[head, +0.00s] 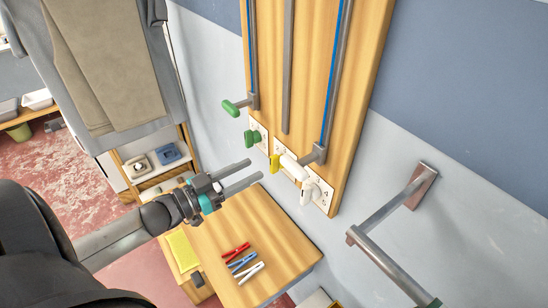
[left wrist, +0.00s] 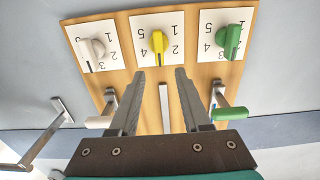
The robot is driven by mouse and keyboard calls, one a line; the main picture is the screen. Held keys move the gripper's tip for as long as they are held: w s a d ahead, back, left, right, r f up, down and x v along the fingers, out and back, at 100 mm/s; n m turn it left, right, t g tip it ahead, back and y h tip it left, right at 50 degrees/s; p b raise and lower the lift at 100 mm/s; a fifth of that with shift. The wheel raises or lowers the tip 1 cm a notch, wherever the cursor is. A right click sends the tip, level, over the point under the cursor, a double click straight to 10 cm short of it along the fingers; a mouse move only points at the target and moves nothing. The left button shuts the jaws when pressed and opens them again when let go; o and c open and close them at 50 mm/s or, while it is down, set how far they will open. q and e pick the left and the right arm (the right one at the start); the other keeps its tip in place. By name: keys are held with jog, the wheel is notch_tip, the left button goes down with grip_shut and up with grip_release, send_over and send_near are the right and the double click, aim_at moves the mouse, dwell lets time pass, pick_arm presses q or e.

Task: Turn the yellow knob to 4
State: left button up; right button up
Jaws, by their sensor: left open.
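The yellow knob (head: 274,163) sits on a white numbered plate on the upright wooden board, between a green and a white knob. In the left wrist view the yellow knob (left wrist: 158,42) has its narrow end with a dark line pointing down in the picture. The numerals 1, 2, 4 and 5 show around it; a 3 is not visible there. My left gripper (head: 255,169) is open and empty in front of the board. In the left wrist view its fingertips (left wrist: 161,72) are spread below the yellow knob, apart from it. My right gripper is not in view.
The green knob (head: 252,136) and white knob (head: 305,193) flank the yellow one. A green-handled lever (head: 232,107) and a white-handled lever (head: 291,167) stick out nearby. A metal bar (head: 385,262) projects at right.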

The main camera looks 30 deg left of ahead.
aim_at(270, 160)
pick_arm(q)
jog(key=shift+x, duration=3.95)
grip_shut()
